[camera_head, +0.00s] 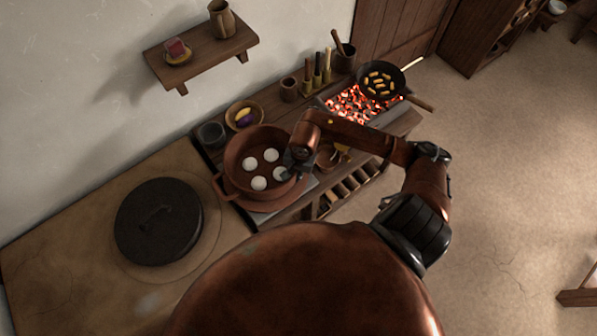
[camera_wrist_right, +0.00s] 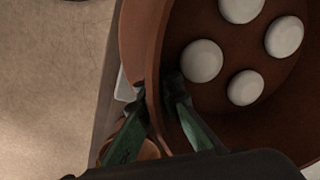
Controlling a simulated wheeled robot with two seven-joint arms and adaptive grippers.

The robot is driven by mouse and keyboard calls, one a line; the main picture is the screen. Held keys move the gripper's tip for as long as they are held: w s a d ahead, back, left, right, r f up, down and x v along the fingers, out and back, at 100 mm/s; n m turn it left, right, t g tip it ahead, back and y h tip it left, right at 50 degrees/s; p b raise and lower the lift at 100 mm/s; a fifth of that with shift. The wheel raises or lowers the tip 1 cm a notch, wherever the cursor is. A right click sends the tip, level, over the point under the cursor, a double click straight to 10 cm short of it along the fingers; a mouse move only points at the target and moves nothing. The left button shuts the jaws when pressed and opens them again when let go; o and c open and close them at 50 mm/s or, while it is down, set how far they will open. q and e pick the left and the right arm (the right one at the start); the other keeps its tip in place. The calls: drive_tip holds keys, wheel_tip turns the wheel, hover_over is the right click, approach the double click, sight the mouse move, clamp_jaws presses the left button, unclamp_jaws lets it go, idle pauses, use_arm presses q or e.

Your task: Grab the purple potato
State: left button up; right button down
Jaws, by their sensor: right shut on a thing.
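A small purple item, likely the purple potato (camera_head: 242,113), lies with a yellow item in a tan bowl (camera_head: 258,106) at the back of the counter. My right gripper (camera_head: 291,169) is at the right side of a wide brown pot (camera_head: 232,163), in front of that bowl and apart from it. In the right wrist view, the fingers of the gripper (camera_wrist_right: 164,112) stand either side of the pot wall (camera_wrist_right: 146,45), shut on its rim. Several white round pieces (camera_wrist_right: 202,61) lie inside the pot. My left gripper is not in view.
A dark round lid (camera_head: 158,222) lies on the counter at left. A grey cup (camera_head: 211,135) stands beside the bowl. Glowing coals (camera_head: 352,106) and a pan (camera_head: 366,92) of yellow pieces are at the far right. A wall shelf (camera_head: 205,57) hangs above.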

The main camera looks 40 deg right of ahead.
drive_tip(key=shift+w, duration=0.1)
drive_tip(key=c, duration=2.5)
unclamp_jaws()
drive_tip(key=shift+f, duration=0.15)
drive_tip(key=o, duration=0.4)
